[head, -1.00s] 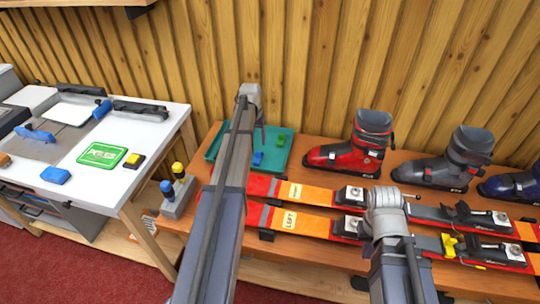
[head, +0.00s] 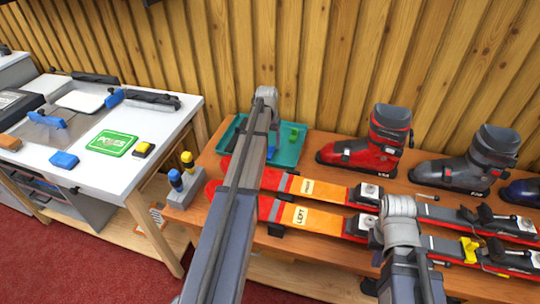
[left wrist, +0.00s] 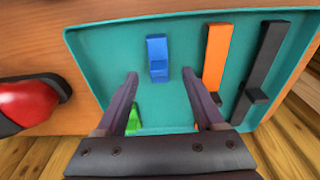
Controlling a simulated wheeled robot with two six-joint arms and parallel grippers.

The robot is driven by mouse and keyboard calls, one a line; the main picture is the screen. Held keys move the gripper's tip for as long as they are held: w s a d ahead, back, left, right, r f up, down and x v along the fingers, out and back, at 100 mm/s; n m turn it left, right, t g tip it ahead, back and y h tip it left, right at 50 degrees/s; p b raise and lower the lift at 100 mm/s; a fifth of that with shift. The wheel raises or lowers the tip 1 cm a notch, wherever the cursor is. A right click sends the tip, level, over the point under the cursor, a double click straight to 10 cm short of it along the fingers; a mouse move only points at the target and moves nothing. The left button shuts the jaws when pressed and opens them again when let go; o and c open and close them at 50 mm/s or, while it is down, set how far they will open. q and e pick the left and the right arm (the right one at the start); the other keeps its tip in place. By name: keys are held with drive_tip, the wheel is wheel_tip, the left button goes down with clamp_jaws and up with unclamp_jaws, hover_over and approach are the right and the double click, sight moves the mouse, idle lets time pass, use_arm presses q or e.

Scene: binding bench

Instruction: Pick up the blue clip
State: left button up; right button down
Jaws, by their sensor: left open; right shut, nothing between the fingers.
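In the head view the blue clip (head: 271,153) shows beside my arm in the tray (head: 291,156). My left gripper (left wrist: 160,77) is open and empty above the tray; its fingers are apart from the clip. In the head view my left arm mostly hides that gripper (head: 273,120). My right gripper (head: 377,250) is mostly hidden by its arm, above the skis.
A green clip (left wrist: 133,119) lies near my left finger. An orange tool (left wrist: 215,60) and a black tool (left wrist: 262,70) lie right in the tray.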

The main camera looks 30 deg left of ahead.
sight(270, 146)
use_arm(q)
wheel_tip(270, 146, down, 3)
drive_tip(key=shift+w+b, duration=0.15)
drive_tip(key=shift+b, duration=0.9)
drive_tip(key=shift+r, duration=0.1)
use_arm(e)
wheel_tip(270, 146, down, 3)
drive_tip(key=shift+r, duration=0.1)
use_arm(q)
drive_tip(key=shift+c, duration=0.2)
clamp_jaws()
